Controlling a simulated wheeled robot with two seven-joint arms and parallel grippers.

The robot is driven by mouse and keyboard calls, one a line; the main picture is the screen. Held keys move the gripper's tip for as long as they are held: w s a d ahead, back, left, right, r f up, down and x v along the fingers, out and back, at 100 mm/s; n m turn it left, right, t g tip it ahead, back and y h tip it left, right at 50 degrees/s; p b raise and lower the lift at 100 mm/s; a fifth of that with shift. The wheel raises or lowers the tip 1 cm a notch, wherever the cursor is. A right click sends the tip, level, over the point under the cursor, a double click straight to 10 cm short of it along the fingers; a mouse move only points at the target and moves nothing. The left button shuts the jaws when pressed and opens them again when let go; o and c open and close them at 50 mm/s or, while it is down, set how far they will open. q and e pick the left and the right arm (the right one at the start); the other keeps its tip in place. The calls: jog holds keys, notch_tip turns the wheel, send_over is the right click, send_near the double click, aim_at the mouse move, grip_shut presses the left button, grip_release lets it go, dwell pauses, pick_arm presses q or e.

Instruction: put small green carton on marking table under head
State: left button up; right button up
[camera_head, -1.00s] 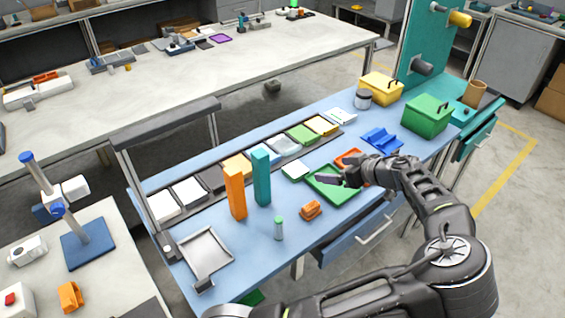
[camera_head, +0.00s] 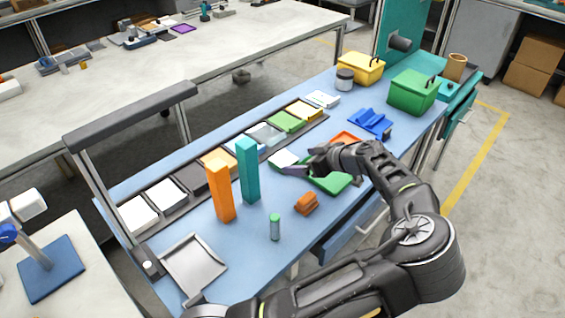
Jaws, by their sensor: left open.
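The small green carton (camera_head: 283,160), with a pale top and green sides, lies on the blue bench behind the green tray (camera_head: 331,184). My left gripper (camera_head: 301,163) is open, with its fingertips close to the carton's right side; I cannot tell whether they touch it. The marking table (camera_head: 425,66) is the teal surface at the far right end, below a dark cylindrical head (camera_head: 401,43) on a teal upright. My right gripper is not in view.
A large green box (camera_head: 413,93) and a yellow box (camera_head: 361,68) stand near the marking table. A blue holder (camera_head: 370,122) lies before them. Tall orange (camera_head: 220,190) and teal (camera_head: 248,172) blocks stand left of my gripper. A small orange part (camera_head: 306,203) lies in front.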

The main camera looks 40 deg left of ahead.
aim_at(286, 160)
pick_arm(q)
jog(key=shift+x, duration=1.35)
jog(key=shift+a+f+p, duration=0.2)
jog(key=shift+a+p, duration=0.3)
jog(key=shift+p, duration=0.05)
jog(key=p+x, duration=0.1)
jog(key=x, duration=0.2)
jog(key=shift+w+a+f, duration=0.15)
jog(key=shift+a, duration=0.1)
jog(key=shift+a+f, duration=0.15)
jog(key=shift+f, duration=0.1)
